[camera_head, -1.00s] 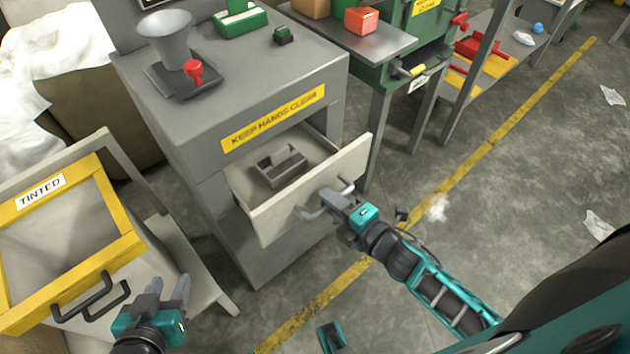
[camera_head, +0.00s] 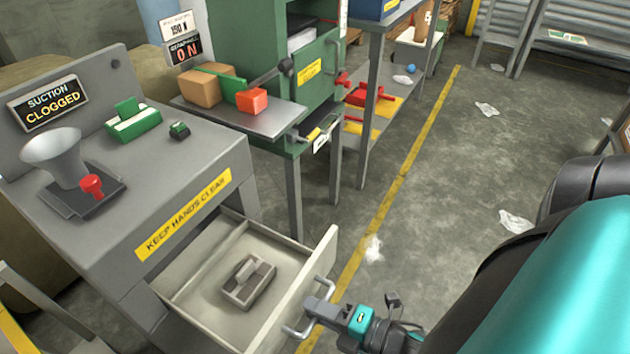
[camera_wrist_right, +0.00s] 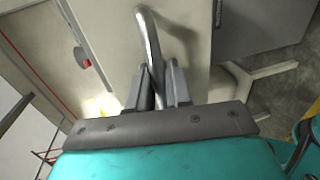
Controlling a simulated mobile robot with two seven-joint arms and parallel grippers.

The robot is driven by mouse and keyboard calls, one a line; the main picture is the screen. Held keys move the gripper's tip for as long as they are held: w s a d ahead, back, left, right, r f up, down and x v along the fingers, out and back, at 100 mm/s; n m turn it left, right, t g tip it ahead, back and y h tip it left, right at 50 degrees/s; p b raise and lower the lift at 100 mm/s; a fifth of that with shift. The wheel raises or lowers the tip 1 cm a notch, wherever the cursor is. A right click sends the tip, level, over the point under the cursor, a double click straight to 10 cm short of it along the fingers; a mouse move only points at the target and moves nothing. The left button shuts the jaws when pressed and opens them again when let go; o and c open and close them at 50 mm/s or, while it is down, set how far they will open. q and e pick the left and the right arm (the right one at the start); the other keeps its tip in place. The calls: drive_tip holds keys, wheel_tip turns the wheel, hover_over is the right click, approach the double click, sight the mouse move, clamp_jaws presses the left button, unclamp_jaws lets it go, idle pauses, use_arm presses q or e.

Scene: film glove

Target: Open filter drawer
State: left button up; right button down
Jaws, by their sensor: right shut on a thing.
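The filter drawer (camera_head: 213,318) is pulled out of the grey machine (camera_head: 160,180), below its yellow "KEEP HANDS CLEAR" label. A small grey box-like part (camera_head: 249,283) lies inside it. The metal bar handle (camera_head: 324,289) is on the drawer's front panel. My right gripper (camera_head: 316,308) is at that handle and shut on it. In the right wrist view the curved handle (camera_wrist_right: 150,45) runs between the two fingers (camera_wrist_right: 160,88). My left gripper is not in view.
A funnel (camera_head: 55,155) and a red knob (camera_head: 92,186) stand on the machine's top beside a "SUCTION CLOGGED" sign (camera_head: 45,105). A green machine with a shelf (camera_head: 250,118) stands behind. The floor to the right is mostly clear, with scattered scraps (camera_head: 516,221).

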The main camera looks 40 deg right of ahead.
drive_tip(key=c, duration=1.2)
unclamp_jaws()
drive_tip(key=v, duration=1.3)
drive_tip(key=shift+p, duration=0.3)
drive_tip(key=shift+w, duration=0.1)
